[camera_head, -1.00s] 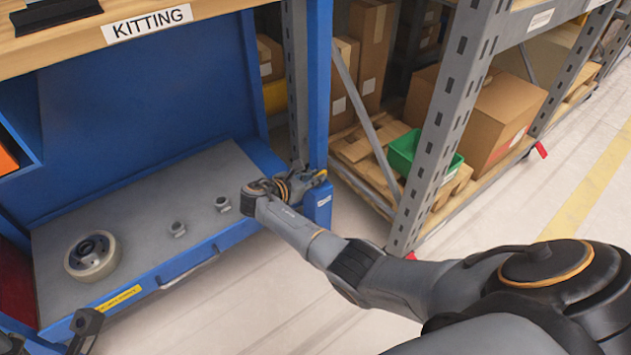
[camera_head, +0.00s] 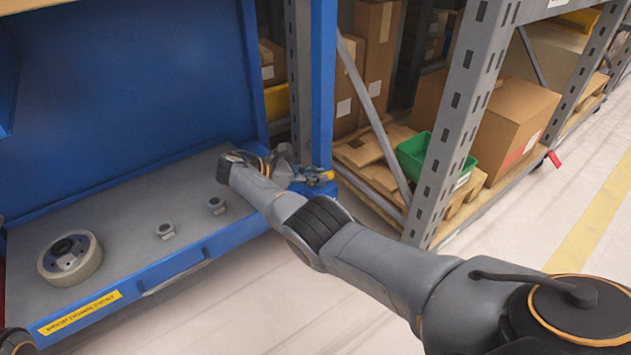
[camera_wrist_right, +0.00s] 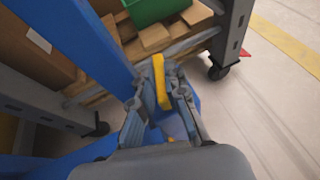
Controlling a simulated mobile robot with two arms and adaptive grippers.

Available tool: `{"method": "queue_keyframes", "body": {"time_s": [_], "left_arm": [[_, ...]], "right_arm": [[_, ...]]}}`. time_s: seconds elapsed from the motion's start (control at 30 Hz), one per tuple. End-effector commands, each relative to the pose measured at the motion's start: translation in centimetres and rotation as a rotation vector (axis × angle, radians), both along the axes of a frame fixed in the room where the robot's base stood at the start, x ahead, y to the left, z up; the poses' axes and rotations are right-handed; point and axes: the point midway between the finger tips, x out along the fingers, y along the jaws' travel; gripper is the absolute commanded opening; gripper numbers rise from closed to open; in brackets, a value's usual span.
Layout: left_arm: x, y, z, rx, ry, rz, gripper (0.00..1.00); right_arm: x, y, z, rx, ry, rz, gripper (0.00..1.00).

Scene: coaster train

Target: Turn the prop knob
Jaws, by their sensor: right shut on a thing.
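The prop knob, a yellow lever-like handle (camera_head: 326,176), sits at the blue post at the right end of the kitting bench. It also shows in the wrist view as a yellow bar (camera_wrist_right: 160,80) between the fingers. My right gripper (camera_head: 303,174) reaches the knob over the bench's right end. In the wrist view my right gripper (camera_wrist_right: 160,104) has a finger on each side of the bar and is closed on it. The knob's base is mostly hidden by the gripper. A dark part of my left arm shows at the lower left corner; its fingers cannot be made out.
A blue upright (camera_head: 322,85) stands beside the knob. A grey rack (camera_head: 465,125) with cartons and a green bin (camera_head: 415,160) is behind. The floor in front is clear.

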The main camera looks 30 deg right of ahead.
Motion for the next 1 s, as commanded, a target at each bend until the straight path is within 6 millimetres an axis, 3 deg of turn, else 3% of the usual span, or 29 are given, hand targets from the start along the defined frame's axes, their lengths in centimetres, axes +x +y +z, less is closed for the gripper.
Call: {"method": "queue_keyframes", "body": {"time_s": [0.47, 0.5, 0.6, 1.0], "left_arm": [[-0.17, -0.04, 0.17, 0.001, -0.009, 0.0, 0.4], [-0.17, -0.04, 0.17, 0.001, -0.009, 0.0, 0.4], [-0.17, -0.05, 0.15, 0.001, -0.009, 0.0, 0.4], [-0.21, 0.02, 0.14, -0.001, -0.009, 0.0, 0.4]], "right_arm": [[-0.1, -0.11, -0.14, 0.002, 0.003, -0.013, 0.0], [-0.1, -0.11, -0.14, 0.002, 0.003, -0.013, 0.15], [-0.09, -0.12, -0.13, 0.002, 0.003, -0.013, 0.35], [0.02, -0.07, 0.23, 0.001, -0.001, -0.011, 0.36]]}}
